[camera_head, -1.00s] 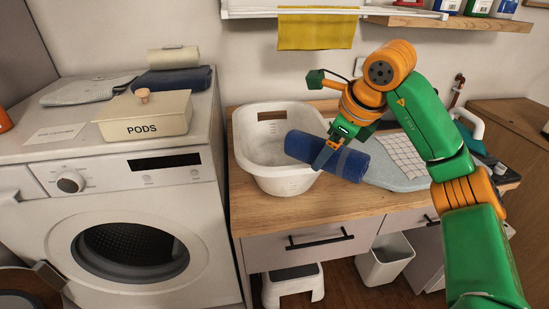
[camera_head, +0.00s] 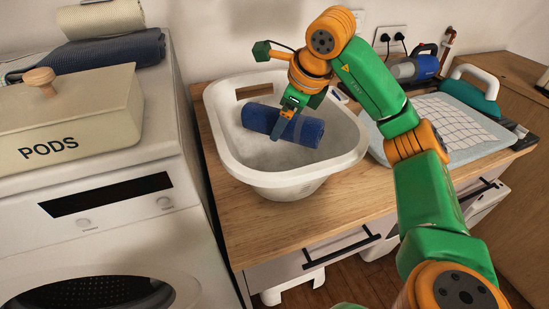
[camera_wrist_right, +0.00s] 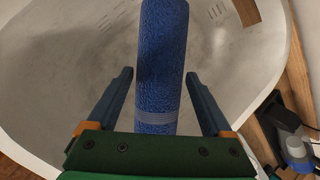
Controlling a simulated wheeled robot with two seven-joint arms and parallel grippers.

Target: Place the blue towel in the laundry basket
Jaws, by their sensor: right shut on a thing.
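The rolled blue towel (camera_head: 303,130) is within the mouth of the white laundry basket (camera_head: 330,173), which stands on the wooden counter. My right gripper (camera_head: 283,130) is shut on the towel near its middle, from above. In the right wrist view the towel (camera_wrist_right: 162,60) lies lengthwise between the two fingers (camera_wrist_right: 158,77), with the basket's pale inside (camera_wrist_right: 60,80) behind it. I cannot tell whether the towel touches the basket's floor. My left gripper is not in view.
Left of the basket is a washing machine (camera_head: 100,225) with a PODS box (camera_head: 75,125) and rolled towels (camera_head: 100,50) on top. An ironing board (camera_head: 450,125) and a teal iron (camera_head: 470,95) lie to the right. The counter front (camera_head: 262,238) is clear.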

